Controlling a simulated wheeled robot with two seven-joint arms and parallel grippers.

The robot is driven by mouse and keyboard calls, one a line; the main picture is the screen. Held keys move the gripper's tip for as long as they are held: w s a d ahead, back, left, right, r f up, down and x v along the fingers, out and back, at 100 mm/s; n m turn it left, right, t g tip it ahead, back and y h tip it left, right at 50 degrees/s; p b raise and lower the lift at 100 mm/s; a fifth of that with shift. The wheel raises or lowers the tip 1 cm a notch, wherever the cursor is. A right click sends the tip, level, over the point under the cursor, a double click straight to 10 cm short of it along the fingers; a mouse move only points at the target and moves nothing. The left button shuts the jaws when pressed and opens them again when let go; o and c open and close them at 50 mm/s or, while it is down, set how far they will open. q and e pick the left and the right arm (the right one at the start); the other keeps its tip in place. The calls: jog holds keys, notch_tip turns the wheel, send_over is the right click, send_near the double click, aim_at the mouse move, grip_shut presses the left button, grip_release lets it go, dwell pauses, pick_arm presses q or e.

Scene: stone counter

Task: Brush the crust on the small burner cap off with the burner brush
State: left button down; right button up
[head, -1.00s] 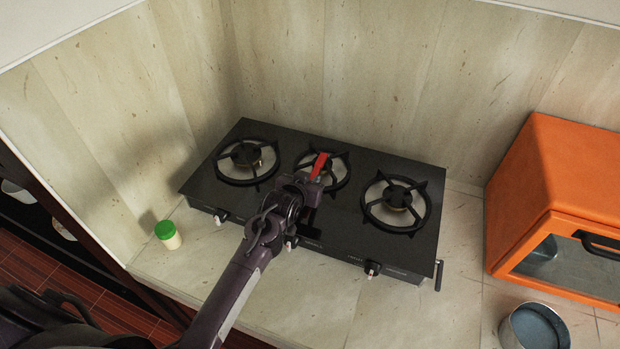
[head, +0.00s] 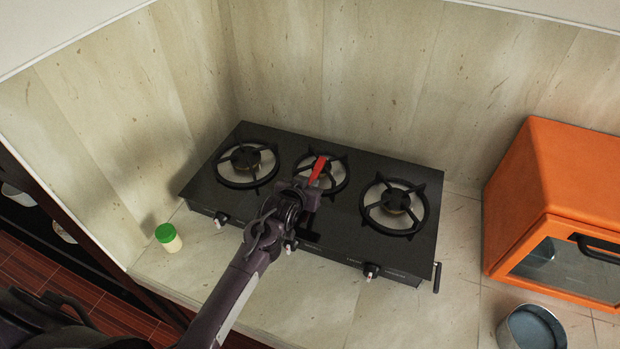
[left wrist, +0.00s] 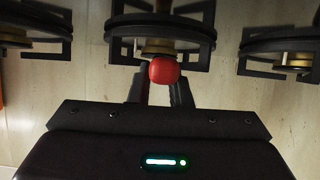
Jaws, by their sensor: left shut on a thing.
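The burner brush shows as a red handle (head: 318,169), tilted, at the middle burner of the black stove. My left gripper (head: 309,186) is shut on the brush. In the left wrist view the round red handle end (left wrist: 164,71) sits between the two fingers (left wrist: 162,92). The small burner cap (left wrist: 160,46) is partly visible behind the handle in that view; in the head view the brush and gripper largely cover it. I cannot make out the bristles or the crust, nor whether the brush touches the cap. My right gripper is not in view.
The black stove (head: 340,225) has larger burners at left (head: 247,160) and right (head: 395,200), with raised black pan supports. A green-lidded jar (head: 168,238) stands left of it. An orange oven (head: 560,190) and a metal pot (head: 533,328) are at right. Walls close the back and left.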

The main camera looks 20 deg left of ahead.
pick_arm(q)
jog(key=shift+r, duration=0.1)
jog(key=shift+r+p, duration=0.55)
jog(key=shift+r, duration=2.9)
jog(key=s+b, duration=0.1)
jog(key=b, duration=0.1)
jog(key=s+f+b, duration=0.1)
jog(key=s+b, duration=0.1)
jog(key=s+f+b, duration=0.1)
jog(key=s+b, duration=0.1)
jog(key=shift+d+f+b, duration=0.2)
jog(key=shift+d+b, duration=0.05)
jog(key=shift+b, duration=0.1)
jog(key=s+d+b, duration=0.1)
jog(key=s+b, duration=0.7)
jog(key=s, duration=0.2)
jog(key=shift+s, duration=0.35)
